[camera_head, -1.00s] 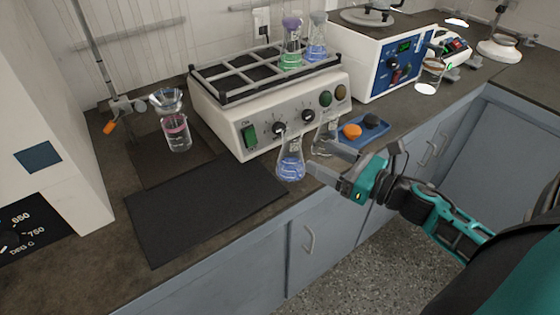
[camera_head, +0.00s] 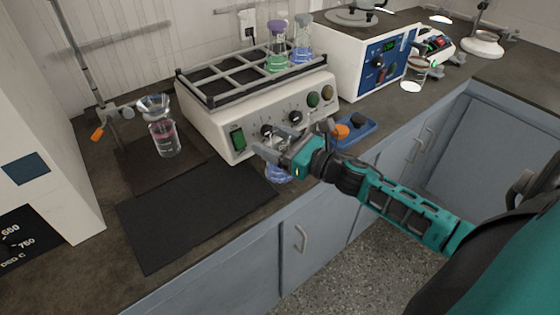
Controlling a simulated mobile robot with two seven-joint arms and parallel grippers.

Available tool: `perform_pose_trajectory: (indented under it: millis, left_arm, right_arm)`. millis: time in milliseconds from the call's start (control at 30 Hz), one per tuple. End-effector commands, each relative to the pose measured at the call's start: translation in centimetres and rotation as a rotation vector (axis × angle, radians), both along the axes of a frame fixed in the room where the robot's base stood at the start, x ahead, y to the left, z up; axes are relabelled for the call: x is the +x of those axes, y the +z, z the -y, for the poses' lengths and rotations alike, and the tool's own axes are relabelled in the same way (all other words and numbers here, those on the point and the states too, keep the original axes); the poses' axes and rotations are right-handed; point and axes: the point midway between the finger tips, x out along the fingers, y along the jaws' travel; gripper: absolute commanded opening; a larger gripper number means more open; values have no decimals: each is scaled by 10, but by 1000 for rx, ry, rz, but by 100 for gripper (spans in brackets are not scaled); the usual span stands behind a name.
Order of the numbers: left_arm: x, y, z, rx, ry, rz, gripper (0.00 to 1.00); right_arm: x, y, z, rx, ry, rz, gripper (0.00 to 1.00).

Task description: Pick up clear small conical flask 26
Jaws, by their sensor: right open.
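A small clear conical flask with blue liquid (camera_head: 278,175) stands on the bench at the front of the shaker, right of the black mat. Its upper part is hidden behind my right gripper (camera_head: 263,142). My right gripper is open, its fingers pointing left across the flask's neck area. I cannot tell whether the neck lies between the fingers. A second clear flask beside it is now mostly hidden by my gripper. I cannot read a number on either flask. My left gripper is not in view.
The shaker (camera_head: 218,136) stands close behind, with a green-liquid flask (camera_head: 277,58) and a blue-liquid flask (camera_head: 302,48) in its rack. A blue tray (camera_head: 352,137) lies to the right. The black mat (camera_head: 190,215) is bare. A beaker (camera_head: 166,142) stands at the left.

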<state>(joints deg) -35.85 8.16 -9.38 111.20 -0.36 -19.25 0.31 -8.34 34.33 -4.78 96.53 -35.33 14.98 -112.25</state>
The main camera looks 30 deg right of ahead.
Motion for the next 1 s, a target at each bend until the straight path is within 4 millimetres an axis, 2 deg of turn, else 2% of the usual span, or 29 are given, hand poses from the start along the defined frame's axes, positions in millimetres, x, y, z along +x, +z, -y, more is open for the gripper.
perform_pose_trajectory:
  millis: [300,1000]
  left_arm:
    - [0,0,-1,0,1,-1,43]
    - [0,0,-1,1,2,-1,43]
  right_arm:
    - [3,-1,-1,1,-1,-1,69]
    - [3,0,-1,1,-1,-1,2]
